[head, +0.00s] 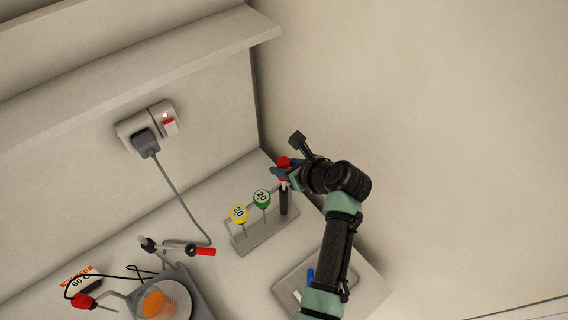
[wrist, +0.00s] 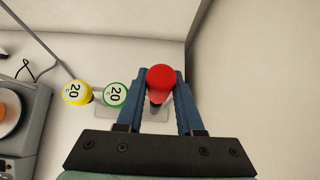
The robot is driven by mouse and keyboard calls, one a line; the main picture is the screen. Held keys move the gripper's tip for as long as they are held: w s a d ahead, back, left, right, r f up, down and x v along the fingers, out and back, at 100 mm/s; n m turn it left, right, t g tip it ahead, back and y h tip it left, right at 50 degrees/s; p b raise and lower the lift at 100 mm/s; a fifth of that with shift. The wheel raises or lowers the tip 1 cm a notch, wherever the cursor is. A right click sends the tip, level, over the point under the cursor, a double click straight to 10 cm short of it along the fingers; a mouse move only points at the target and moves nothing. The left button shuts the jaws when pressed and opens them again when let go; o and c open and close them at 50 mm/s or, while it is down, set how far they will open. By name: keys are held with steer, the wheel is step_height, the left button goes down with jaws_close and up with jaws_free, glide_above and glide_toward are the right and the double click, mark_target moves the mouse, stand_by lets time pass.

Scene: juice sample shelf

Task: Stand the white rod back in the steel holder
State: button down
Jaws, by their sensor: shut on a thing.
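My gripper (wrist: 160,90) is shut on a rod with a red top (wrist: 161,78), its fingers on both sides just below the cap. Two round-headed pieces, yellow (head: 239,213) and green (head: 262,198), both marked 20, stand in the holder left of the rod.
A grey instrument with an orange-filled vessel (head: 155,304) and a clamp arm (head: 178,248) stand at the lower left. A grey tray (head: 290,278) with blue and white items lies below the holder. A wall is close on the right. A socket with plug (head: 145,140) is behind.

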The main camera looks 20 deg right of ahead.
steer(key=shift+f, duration=0.65)
steer(key=shift+c, duration=2.3)
jaws_free()
steer(key=shift+s+r, duration=0.1)
steer(key=b+v, duration=0.3)
steer(key=v, duration=0.9)
steer(key=shift+s+d+r, duration=0.2)
steer(key=shift+s, duration=0.1)
steer(key=shift+w, duration=0.1)
